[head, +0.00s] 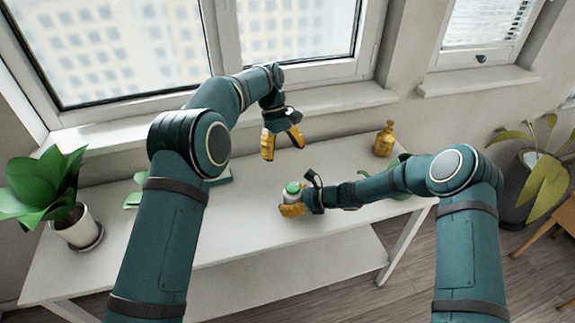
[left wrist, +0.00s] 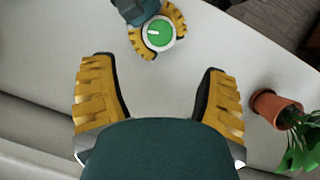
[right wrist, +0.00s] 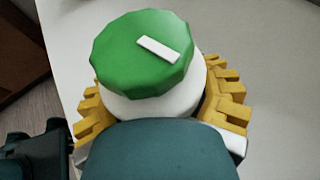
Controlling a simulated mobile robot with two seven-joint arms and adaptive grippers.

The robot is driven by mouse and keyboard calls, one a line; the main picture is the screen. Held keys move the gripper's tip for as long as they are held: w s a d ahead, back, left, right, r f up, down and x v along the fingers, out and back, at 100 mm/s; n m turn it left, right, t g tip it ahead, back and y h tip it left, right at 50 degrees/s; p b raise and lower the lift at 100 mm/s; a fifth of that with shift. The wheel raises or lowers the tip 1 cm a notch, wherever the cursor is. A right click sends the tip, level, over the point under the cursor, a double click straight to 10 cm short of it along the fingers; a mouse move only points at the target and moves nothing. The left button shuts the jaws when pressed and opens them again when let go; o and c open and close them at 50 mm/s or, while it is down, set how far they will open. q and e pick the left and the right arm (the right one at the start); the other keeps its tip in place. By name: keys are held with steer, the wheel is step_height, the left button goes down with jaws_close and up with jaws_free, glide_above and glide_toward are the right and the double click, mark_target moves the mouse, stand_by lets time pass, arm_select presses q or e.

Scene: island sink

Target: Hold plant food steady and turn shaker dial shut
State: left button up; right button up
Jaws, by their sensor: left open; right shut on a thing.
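The plant food shaker is a white container (head: 292,197) with a green dial (right wrist: 142,54) on top. A white raised bar (right wrist: 158,49) marks the dial. My right gripper (head: 291,210) is shut around the white body and holds it upright at the table, with yellow fingers on both sides. The dial is uncovered, and in the left wrist view the shaker (left wrist: 159,33) shows at the top, between the right gripper's fingers. My left gripper (head: 283,145) is open and empty, above the table and behind the shaker, fingers pointing down, apart from the dial.
A white table (head: 240,222) stands under the window. An amber bottle (head: 384,139) is at the back right. A potted plant (head: 75,225) stands at the left end. A terracotta pot (left wrist: 271,108) shows in the left wrist view. The tabletop around the shaker is mostly clear.

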arm_select(q)
steer(key=shift+w+a+r, duration=0.15)
steer(key=shift+w+r, duration=0.05)
steer(key=shift+r, duration=0.45)
steer(key=c, duration=0.3)
steer(key=m+t+y, duration=0.1)
steer(key=m+t, duration=0.7)
steer(key=m, duration=0.2)
glide_toward(292, 188)
steer(key=x, duration=0.9)
jaws_close()
